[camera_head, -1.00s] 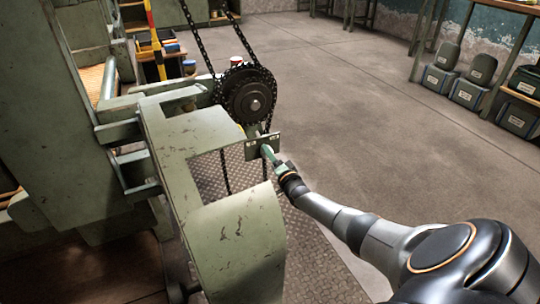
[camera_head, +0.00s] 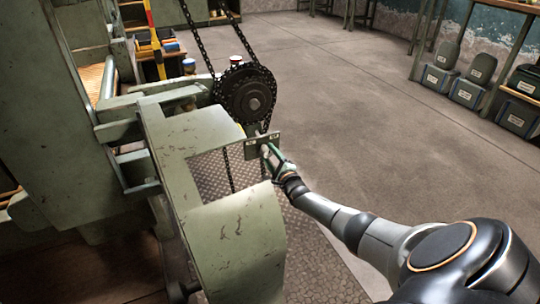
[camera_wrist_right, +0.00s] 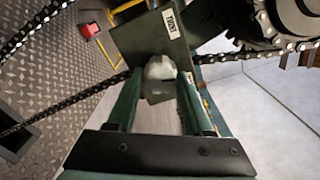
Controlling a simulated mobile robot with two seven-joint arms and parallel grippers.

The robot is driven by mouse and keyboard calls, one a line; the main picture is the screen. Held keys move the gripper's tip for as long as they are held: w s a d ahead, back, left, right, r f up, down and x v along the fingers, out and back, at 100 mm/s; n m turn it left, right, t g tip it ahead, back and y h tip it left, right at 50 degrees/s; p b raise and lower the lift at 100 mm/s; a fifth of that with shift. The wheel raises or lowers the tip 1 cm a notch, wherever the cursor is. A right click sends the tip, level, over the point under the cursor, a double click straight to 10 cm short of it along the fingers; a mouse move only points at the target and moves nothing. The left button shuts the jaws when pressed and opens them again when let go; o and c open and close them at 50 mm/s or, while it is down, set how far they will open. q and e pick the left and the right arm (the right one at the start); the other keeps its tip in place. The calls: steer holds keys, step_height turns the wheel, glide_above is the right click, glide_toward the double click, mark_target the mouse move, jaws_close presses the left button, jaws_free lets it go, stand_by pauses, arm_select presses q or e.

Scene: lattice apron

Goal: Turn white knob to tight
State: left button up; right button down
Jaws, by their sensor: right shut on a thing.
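The white knob (camera_wrist_right: 160,76) sits on a small metal plate (camera_wrist_right: 150,38) with a label reading "TIGHT" in the right wrist view. In the head view the plate (camera_head: 252,143) stands below the chain sprocket, with two small labels along its top. My right gripper (camera_wrist_right: 157,78) is shut on the knob, one green finger on each side. In the head view the right gripper (camera_head: 270,154) reaches the plate from the right and largely hides the knob. My left gripper is in neither view.
A dark sprocket (camera_head: 249,94) with a hanging chain stands just above the plate. A green machine housing (camera_head: 236,245) lies close on the left. Grey bins (camera_head: 440,78) stand far right. The floor (camera_head: 380,130) between is open.

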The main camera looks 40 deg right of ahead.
steer(key=m, duration=0.6)
steer(key=shift+a+f+m, duration=0.1)
steer(key=shift+m, duration=0.2)
steer(key=m, duration=0.5)
steer(key=shift+a, duration=0.1)
stand_by(0.3)
steer(key=shift+c, duration=1.5)
jaws_free()
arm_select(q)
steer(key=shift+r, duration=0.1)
arm_select(e)
steer(key=shift+s+a+p, duration=0.15)
steer(key=shift+s+p, duration=0.4)
steer(key=shift+p, duration=0.1)
arm_select(q)
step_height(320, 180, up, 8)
steer(key=p, duration=0.6)
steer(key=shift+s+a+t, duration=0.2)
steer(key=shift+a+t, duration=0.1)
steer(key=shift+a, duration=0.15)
arm_select(e)
steer(key=v, duration=1.1)
steer(key=shift+s, duration=0.15)
